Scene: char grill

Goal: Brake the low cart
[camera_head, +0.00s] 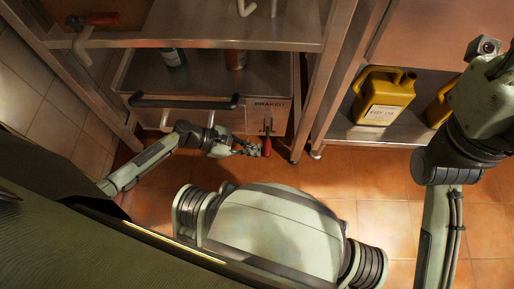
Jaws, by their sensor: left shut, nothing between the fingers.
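The low cart (205,75) is a metal tray cart with a black bar handle (184,101), parked in the bay under the steel table. On the right of its front is a plate (268,104) marked "BRAKED". A lever with a red grip (267,147) hangs down in front of that plate. My left gripper (257,149) is shut and empty, its fingertips right beside the red grip. I cannot tell whether they touch it. My right arm comes down at the right edge, and its gripper does not show.
Another red-handled lever (92,19) is at upper left. Yellow jugs (384,97) stand on a shelf at right. Table legs flank the cart. Tiled floor (380,190) is open in front.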

